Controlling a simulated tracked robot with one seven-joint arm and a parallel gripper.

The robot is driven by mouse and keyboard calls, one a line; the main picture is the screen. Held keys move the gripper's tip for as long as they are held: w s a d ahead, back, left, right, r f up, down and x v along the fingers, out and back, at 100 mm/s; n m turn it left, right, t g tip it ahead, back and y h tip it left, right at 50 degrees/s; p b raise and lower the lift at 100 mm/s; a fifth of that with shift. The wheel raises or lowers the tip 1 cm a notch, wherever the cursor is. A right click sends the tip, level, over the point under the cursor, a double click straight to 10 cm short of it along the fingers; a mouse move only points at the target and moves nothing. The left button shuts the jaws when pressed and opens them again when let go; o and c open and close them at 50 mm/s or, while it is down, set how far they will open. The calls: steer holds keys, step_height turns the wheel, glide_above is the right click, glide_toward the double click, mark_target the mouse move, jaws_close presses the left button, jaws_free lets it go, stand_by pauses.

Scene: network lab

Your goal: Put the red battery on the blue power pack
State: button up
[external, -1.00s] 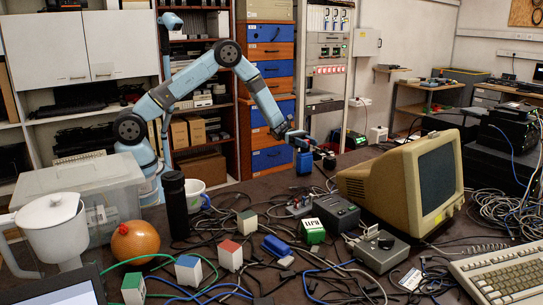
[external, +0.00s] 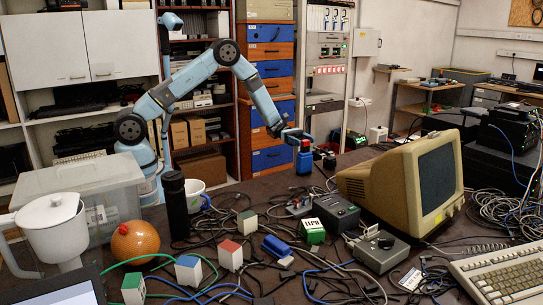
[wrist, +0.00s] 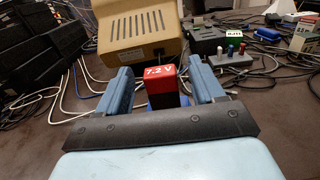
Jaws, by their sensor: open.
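The red battery (wrist: 160,84), marked "7.2 V", stands between the fingers of my gripper (wrist: 162,82) in the wrist view, with a gap on each side. The blue power pack (wrist: 184,100) shows low beside and behind it, partly hidden by the battery. In the external view the blue power pack (external: 304,164) stands upright on the far part of the table. The red battery (external: 305,148) appears as a small red patch right above it, seemingly resting on its top. My gripper (external: 300,139) is open around the battery there.
A beige monitor (external: 400,185) stands to the right of the pack. A dark grey box (external: 331,212) and several cables lie nearer the camera. A black bottle (external: 174,205) and a white mug (external: 195,194) stand at left. Small coloured blocks cover the table's middle.

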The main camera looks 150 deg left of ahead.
steer(key=s, duration=0.8)
steer(key=shift+s, duration=0.4)
steer(key=w+d+r+m+g+h, duration=0.35)
steer(key=w+d+r, duration=0.3)
steer(key=d, duration=0.25)
steer(key=w+d+r+m+g+h, duration=0.2)
steer(key=w+d+r+m+h, duration=0.25)
steer(key=w+d, duration=0.4)
steer(key=w+d+r+m+g, duration=0.2)
steer(key=d+r+m+g, duration=0.15)
steer(key=d, duration=0.65)
steer(key=w+d+r+m+g, duration=0.2)
steer(key=d+r+m, duration=0.3)
steer(key=d, duration=0.5)
steer(key=s+d+r+m+g+y, duration=0.1)
steer(key=s+d+r+m+g, duration=0.2)
steer(key=d, duration=0.6)
steer(key=s+d+r+m+g+y, duration=0.1)
steer(key=s+d+r+m+y, duration=0.15)
steer(key=d+m, duration=0.5)
steer(key=s+d+r+m+t+y, duration=0.2)
steer(key=s+d+m+y, duration=0.2)
steer(key=s+d+m, duration=0.5)
steer(key=shift+s+d+t, duration=0.3)
steer(key=shift+s+d, duration=0.7)
steer(key=shift+s, duration=1.5)
